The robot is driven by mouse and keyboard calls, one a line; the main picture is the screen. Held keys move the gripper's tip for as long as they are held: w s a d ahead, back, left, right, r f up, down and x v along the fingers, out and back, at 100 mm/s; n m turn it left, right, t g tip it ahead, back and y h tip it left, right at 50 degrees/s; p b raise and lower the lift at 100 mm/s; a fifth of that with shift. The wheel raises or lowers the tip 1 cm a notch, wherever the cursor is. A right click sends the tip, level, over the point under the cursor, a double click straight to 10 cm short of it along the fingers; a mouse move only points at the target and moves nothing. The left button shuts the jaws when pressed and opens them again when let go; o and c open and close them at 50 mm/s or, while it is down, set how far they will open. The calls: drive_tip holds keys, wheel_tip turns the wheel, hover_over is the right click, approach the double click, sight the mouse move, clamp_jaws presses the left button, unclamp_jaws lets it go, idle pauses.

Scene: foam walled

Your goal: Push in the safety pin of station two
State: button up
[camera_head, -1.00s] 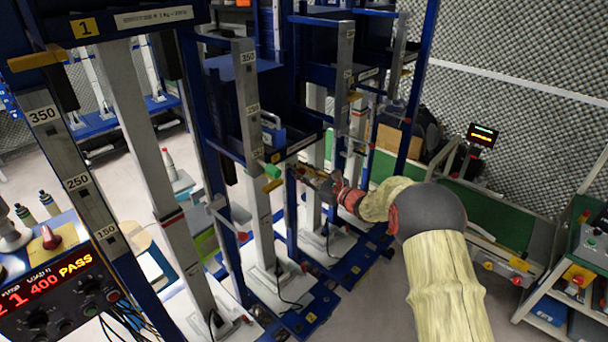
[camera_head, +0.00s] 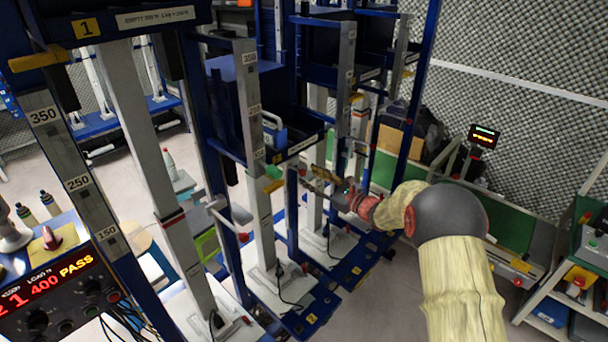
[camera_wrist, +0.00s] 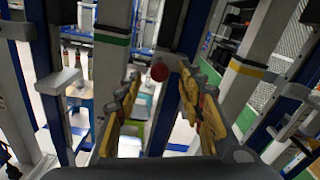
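A round red knob (camera_wrist: 160,72), which looks like a safety pin's head, shows in the wrist view in front of a blue upright. It lies between the lines of my two fingers, beyond their tips, and nothing is gripped. My gripper (camera_wrist: 159,82) is open, its yellow-brown fingers wide apart. In the head view my gripper (camera_head: 322,176) points left beside the station two frame, which carries a small yellow sign (camera_head: 278,157). A small red spot (camera_head: 302,171) shows close to the fingertips there; I cannot tell if it is the same knob. The pin's shaft is hidden.
Station one's frame (camera_head: 140,130) with its numbered post stands at the left front. A display panel (camera_head: 55,295) reads PASS. White and blue uprights stand close around my gripper. A shelf cart (camera_head: 575,270) is at the right. Some floor near it is clear.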

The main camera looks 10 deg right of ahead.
drive_tip(key=v, duration=0.7)
drive_tip(key=shift+s+d, duration=0.15)
drive_tip(key=shift+s, duration=0.05)
drive_tip(key=s+a+f+n+g, duration=0.4)
drive_tip(key=s+f, duration=0.2)
drive_tip(key=f, duration=0.1)
drive_tip(key=s+a+n+g+h, duration=0.15)
drive_tip(key=s+n+g, duration=0.25)
drive_tip(key=s, duration=0.4)
drive_tip(key=s+a+n+g, duration=0.2)
drive_tip(key=s+n+g, duration=0.15)
drive_tip(key=s, duration=0.55)
drive_tip(key=s+d+r+n+h, duration=0.2)
drive_tip(key=s+n, duration=0.1)
drive_tip(key=s, duration=0.3)
drive_tip(key=s+d+r+n+g+h, duration=0.1)
drive_tip(key=s+d+r+n+h, duration=0.15)
drive_tip(key=s+n, duration=0.2)
drive_tip(key=s+d+r+n+h, duration=0.1)
drive_tip(key=s+n+h, duration=0.2)
drive_tip(key=s, duration=0.3)
drive_tip(key=s+r+n+t+h, duration=0.2)
drive_tip(key=s+r, duration=0.4)
drive_tip(key=r, duration=0.4)
drive_tip(key=shift+d+n+t, duration=0.3)
drive_tip(key=shift+n+t, duration=0.4)
drive_tip(key=shift+t, duration=0.25)
